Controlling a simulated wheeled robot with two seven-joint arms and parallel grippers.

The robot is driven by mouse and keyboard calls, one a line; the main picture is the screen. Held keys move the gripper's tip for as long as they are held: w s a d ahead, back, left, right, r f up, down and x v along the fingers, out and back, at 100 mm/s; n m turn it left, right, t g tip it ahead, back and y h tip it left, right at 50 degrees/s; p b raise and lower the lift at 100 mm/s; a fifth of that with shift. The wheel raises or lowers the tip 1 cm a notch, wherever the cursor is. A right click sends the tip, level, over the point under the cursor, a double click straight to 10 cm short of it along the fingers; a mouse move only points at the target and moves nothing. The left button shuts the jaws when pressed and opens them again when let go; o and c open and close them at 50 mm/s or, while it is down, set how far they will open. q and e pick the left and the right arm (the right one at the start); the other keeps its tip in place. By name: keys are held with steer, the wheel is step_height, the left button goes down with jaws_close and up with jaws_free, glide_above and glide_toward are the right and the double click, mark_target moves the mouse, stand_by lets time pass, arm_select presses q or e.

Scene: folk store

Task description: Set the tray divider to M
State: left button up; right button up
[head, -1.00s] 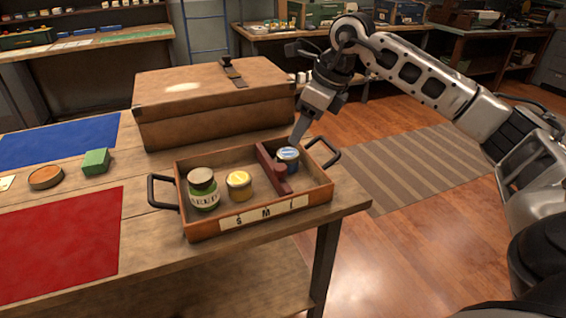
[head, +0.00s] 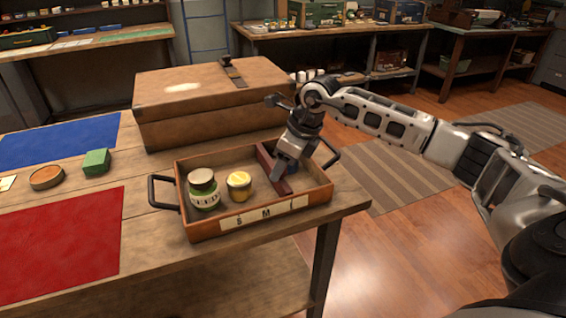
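The wooden tray (head: 203,230) has black handles and a front label strip (head: 264,214) reading S, M and a third mark like I or L. The dark red divider (head: 264,158) stands across the tray, its front end near the third mark, right of M. My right gripper (head: 281,174) reaches down into the tray at the divider, over its middle; its fingertips overlap the divider, and I cannot tell whether they grip it or are open. My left gripper is not in view.
A green jar (head: 203,192) and a yellow jar (head: 239,187) stand left of the divider. A wooden chest (head: 213,105) stands behind. A green block (head: 96,161) and round tin (head: 46,178) lie left.

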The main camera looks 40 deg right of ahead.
jaws_close()
steer(key=a, duration=0.3)
steer(key=w+a, duration=0.1)
steer(key=a, duration=0.2)
steer(key=shift+w, duration=0.2)
steer(key=shift+o, duration=0.9)
jaws_free()
steer(key=shift+d, duration=0.1)
steer(key=v, duration=1.6)
steer(key=shift+b, duration=0.35)
steer(key=shift+w, duration=0.1)
